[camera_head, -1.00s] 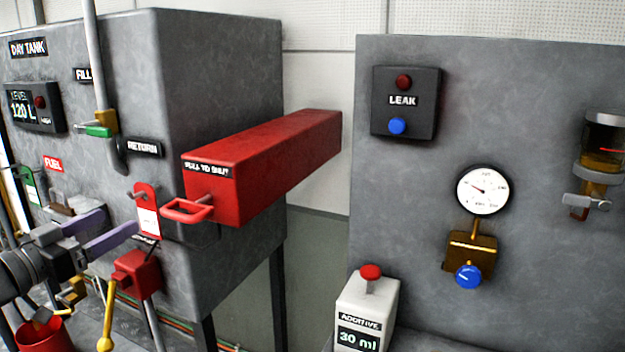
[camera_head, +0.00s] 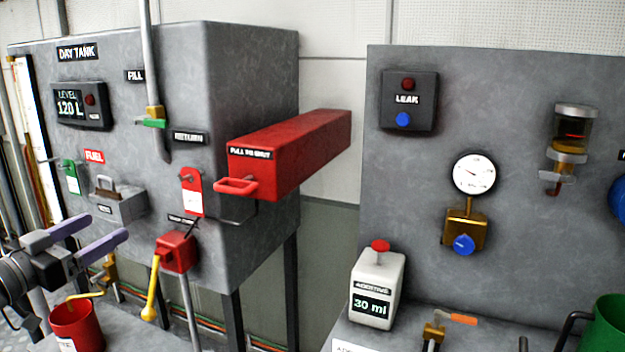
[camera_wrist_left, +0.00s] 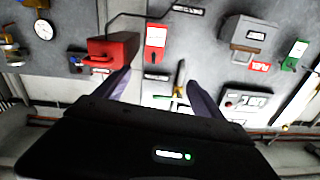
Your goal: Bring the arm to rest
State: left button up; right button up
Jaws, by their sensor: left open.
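My left gripper (camera_head: 88,238) comes in from the left in the head view, with two purple-grey fingers spread apart and nothing between them. It is in front of the grey day tank (camera_head: 250,90), below the grey handled box, and left of the red valve box with the yellow lever (camera_head: 152,290). In the left wrist view my left gripper (camera_wrist_left: 160,95) also shows its fingers wide apart, with the tank front beyond. The fingers appear clear of the tank. My right gripper is not in view.
A red pull handle (camera_head: 237,186) sticks out from a long red box (camera_head: 300,150). A red bucket (camera_head: 76,325) stands below my left gripper. A white additive bottle (camera_head: 377,290) stands at the right panel's foot.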

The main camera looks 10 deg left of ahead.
pick_arm(q)
jog(key=w+a+f+n+y, duration=0.2)
jog(key=w+f+n+y, duration=0.35)
jog(key=f, duration=0.75)
jog(key=d+f+n+g, duration=0.1)
jog(key=d+f+g, duration=0.35)
jog(key=f, duration=0.75)
jog(key=d+f+g, duration=0.1)
jog(key=d+f, duration=0.6)
jog(key=f, duration=0.5)
jog(key=s+d+f+g+h, duration=0.3)
jog(key=s+d+f+g, duration=0.35)
jog(key=d+f, duration=0.65)
jog(key=s+d+f+g, duration=0.1)
jog(key=s+d+f, duration=0.3)
jog(key=s, duration=0.3)
jog(key=s+d+f+g+h, duration=0.1)
jog(key=s+d+f+g, duration=0.1)
jog(key=s+d, duration=0.4)
jog(key=s+d+f+g+h, duration=0.1)
jog(key=s+d+f+g, duration=0.1)
jog(key=s+d+f, duration=0.3)
jog(key=s+d, duration=0.1)
jog(key=s, duration=0.3)
jog(key=shift+s+f+m, duration=0.25)
jog(key=shift+f+m, duration=0.05)
jog(key=shift+m, duration=0.05)
jog(key=shift+a, duration=0.1)
